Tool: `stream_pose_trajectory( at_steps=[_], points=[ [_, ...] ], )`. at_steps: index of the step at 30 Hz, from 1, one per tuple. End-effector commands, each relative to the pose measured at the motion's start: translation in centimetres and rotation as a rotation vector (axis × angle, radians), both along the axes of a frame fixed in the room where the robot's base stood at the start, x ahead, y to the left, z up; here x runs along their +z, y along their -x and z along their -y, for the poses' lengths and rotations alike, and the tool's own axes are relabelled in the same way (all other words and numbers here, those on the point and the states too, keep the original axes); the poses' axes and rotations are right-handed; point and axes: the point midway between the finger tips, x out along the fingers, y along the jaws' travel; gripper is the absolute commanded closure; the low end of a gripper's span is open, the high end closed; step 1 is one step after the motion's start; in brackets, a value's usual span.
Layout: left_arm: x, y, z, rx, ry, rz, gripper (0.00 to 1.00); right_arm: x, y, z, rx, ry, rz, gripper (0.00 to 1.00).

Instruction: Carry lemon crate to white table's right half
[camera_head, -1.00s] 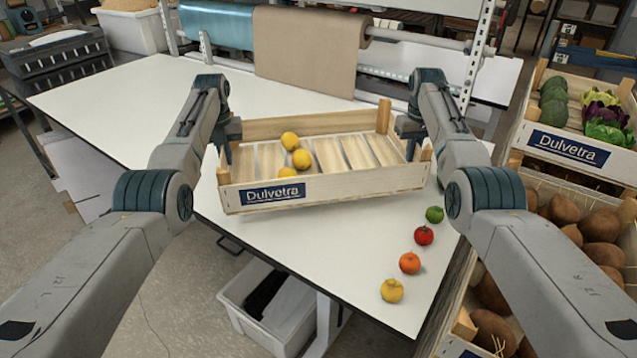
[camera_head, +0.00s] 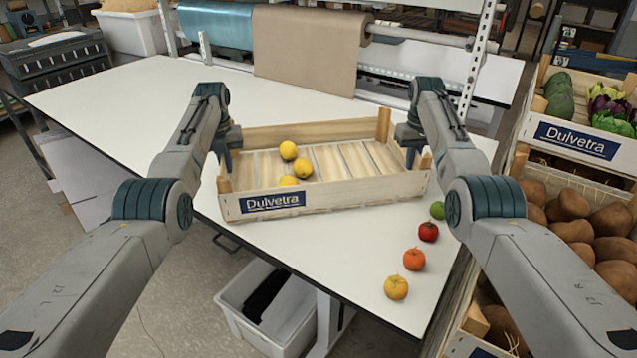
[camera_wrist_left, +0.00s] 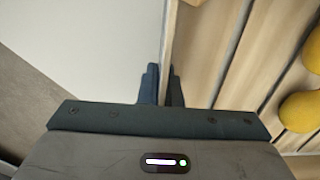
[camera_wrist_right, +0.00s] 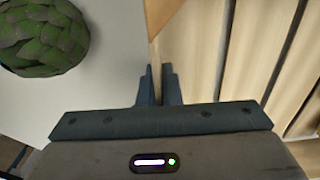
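The lemon crate (camera_head: 350,194) is a pale wooden box with a blue Dulvetra label, over the white table (camera_head: 130,95). I cannot tell whether the crate's bottom touches the table.
A green round item (camera_head: 437,210), a red tomato (camera_head: 428,231), an orange fruit (camera_head: 414,259) and a yellow one (camera_head: 396,287) line the table's right edge. Crates of vegetables (camera_head: 575,143) stand beyond that edge. The table's left part is clear. A paper roll (camera_head: 305,50) stands behind.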

Motion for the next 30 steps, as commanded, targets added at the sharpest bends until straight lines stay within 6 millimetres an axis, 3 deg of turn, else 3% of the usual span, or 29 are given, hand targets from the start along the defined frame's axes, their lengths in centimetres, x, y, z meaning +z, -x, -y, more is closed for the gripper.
stream_pose_trajectory(
  at_steps=[4,6,8,18,23,30],
  points=[
    [-1.0,0.0,0.0,0.0,0.0,0.002,1.0,-1.0,0.0,0.0,0.0,0.0,0.002,1.0],
    [-0.7,0.0,0.0,0.0,0.0,0.0,0.84,-0.7,0.0,0.0,0.0,0.0,0.0,0.84],
    [-0.7,0.0,0.0,0.0,0.0,0.0,0.74,-0.7,0.0,0.0,0.0,0.0,0.0,0.74],
    [-0.4,0.0,0.0,0.0,0.0,0.001,0.74,-0.7,0.0,0.0,0.0,0.0,0.0,0.74],
    [1.9,-0.1,0.0,0.0,0.0,0.004,0.74,-0.7,0.0,0.0,0.0,0.0,0.0,0.74],
    [7.1,0.0,0.0,0.0,0.0,0.003,0.74,-0.7,0.0,0.0,0.0,0.0,0.0,0.74]
  ],
)
